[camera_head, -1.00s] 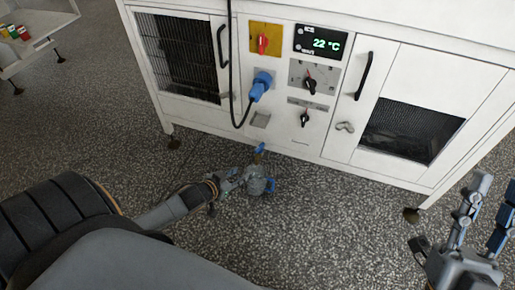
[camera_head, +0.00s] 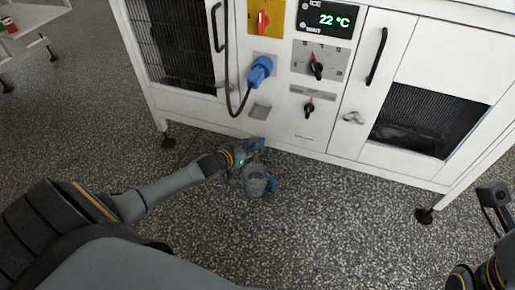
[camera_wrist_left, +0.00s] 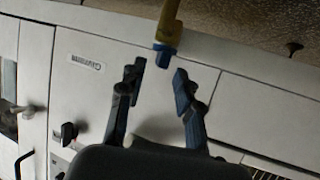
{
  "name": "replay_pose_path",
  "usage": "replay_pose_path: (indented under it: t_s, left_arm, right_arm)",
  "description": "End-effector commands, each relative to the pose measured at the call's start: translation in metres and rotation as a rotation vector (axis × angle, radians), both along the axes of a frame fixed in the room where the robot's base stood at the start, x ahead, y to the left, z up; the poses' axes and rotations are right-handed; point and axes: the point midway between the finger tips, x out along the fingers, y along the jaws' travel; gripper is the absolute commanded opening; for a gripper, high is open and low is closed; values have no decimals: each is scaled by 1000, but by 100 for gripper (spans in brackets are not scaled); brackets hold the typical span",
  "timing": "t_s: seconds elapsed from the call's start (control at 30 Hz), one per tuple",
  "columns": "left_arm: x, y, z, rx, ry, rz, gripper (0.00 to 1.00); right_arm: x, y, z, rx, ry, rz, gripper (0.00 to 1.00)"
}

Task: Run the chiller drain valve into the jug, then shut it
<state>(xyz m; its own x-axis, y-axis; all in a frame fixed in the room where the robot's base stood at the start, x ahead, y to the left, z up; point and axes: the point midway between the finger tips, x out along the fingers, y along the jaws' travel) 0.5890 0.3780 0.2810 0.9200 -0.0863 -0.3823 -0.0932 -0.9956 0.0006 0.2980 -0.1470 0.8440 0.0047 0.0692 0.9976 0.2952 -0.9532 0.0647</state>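The jug (camera_head: 256,182), greyish and see-through with a blue handle on its right, stands on the floor in front of the chiller in the head view. My left gripper (camera_head: 254,148) is just above it, at the cabinet's lower edge, and hides most of the drain valve there. In the left wrist view, the brass drain valve (camera_wrist_left: 169,28) with a blue end piece comes down from the top.
The white chiller cabinet (camera_head: 230,109) carries a 22 °C display (camera_head: 327,19), black knobs, a red switch (camera_head: 262,21) and a blue plug (camera_head: 260,70) with a hanging black cable. Its black foot (camera_head: 424,215) stands at right. Speckled floor is open around the jug.

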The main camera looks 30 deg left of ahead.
Motion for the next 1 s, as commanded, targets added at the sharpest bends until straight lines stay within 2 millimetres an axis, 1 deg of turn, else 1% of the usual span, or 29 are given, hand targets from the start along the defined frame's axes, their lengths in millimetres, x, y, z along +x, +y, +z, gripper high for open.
replay_pose_path:
  t_s: [0.03,0.1,0.23,0.4,0.6,0.63,0.67,0.7,0.8,1.0]
  left_arm:
    - [9,0,-6,2,-2,1,34]
    - [16,-1,-9,1,-2,1,34]
    - [26,-2,-12,0,0,1,34]
    - [30,-2,-13,0,1,1,34]
    - [30,-2,-12,0,1,1,34]
    - [30,-2,-12,0,1,1,32]
    - [30,-2,-12,0,1,1,26]
    - [30,-2,-12,0,1,1,18]
    - [30,-3,-12,0,1,1,0]
    - [30,-3,-12,1,1,0,0]
  right_arm:
    - [-1,0,-2,0,-19,-1,33]
    - [-3,1,2,-2,-35,-2,33]
    - [-4,1,6,-4,-55,-3,33]
    - [-5,2,9,-5,-63,-4,33]
    - [-5,2,10,-5,-62,-4,33]
    - [-5,2,10,-5,-62,-4,33]
    - [-5,2,10,-5,-62,-4,33]
    - [-5,2,10,-5,-62,-4,33]
    - [-5,2,10,-5,-63,-4,33]
    - [-5,2,10,-5,-63,-4,33]
